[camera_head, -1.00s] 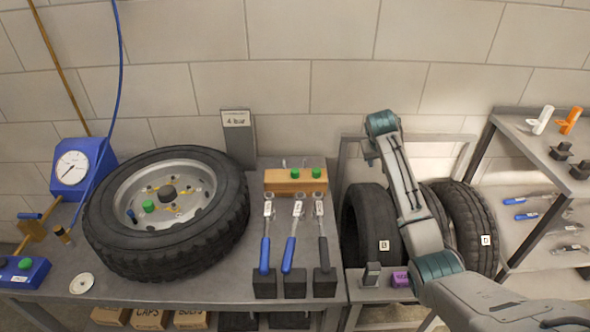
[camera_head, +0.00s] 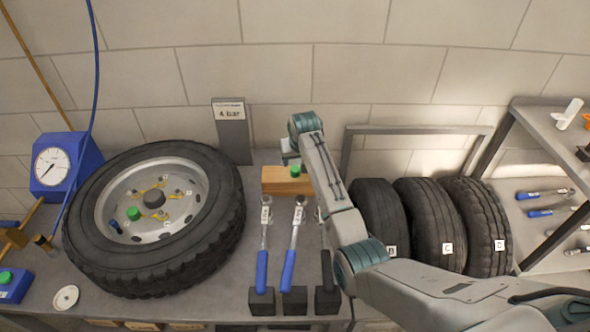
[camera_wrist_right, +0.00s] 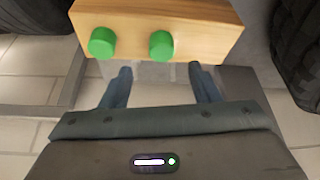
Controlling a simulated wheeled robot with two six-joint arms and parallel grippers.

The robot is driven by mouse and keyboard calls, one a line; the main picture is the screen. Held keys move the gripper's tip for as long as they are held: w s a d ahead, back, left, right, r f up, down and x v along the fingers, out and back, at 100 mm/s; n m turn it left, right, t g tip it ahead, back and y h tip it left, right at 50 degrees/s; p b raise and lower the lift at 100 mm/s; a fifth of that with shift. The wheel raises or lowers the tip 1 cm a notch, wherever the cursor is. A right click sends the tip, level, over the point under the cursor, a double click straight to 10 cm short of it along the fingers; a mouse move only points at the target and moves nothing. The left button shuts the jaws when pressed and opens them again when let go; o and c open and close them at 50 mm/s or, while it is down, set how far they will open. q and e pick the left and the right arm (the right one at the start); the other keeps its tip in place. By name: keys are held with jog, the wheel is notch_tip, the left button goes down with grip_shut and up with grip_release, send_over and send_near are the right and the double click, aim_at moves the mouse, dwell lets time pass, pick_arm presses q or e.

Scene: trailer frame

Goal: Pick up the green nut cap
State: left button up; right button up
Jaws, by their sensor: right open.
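Two green nut caps stand on a wooden block (camera_head: 275,183); in the right wrist view they are a left cap (camera_wrist_right: 102,42) and a right cap (camera_wrist_right: 162,45). In the head view one green cap (camera_head: 295,171) shows on the block; my right arm hides the other. Another green cap (camera_head: 133,213) sits on the wheel rim. My right gripper (camera_wrist_right: 163,86) is open and empty, its fingers apart on the near side of the block, roughly in line with the right cap. In the head view it is mostly hidden behind my wrist. My left gripper is not in view.
A large tyre (camera_head: 215,245) lies on the bench left of the block. Torque wrenches with blue handles (camera_head: 262,270) stand in front of the block. A grey sign post (camera_head: 232,135) rises behind it. Several upright tyres (camera_head: 430,225) stand to the right.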

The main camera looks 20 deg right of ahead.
aim_at(295, 168)
jog(key=p+x, duration=0.1)
jog(key=x, duration=0.3)
jog(key=shift+s+a, duration=0.15)
jog(key=shift+f, duration=0.35)
jog(key=shift+w+f, duration=0.2)
jog(key=shift+w, duration=0.05)
jog(key=shift+s, duration=0.1)
jog(key=c, duration=0.9)
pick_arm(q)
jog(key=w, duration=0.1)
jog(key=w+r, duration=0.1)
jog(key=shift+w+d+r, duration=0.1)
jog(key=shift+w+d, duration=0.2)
pick_arm(e)
jog(key=shift+c, duration=0.7)
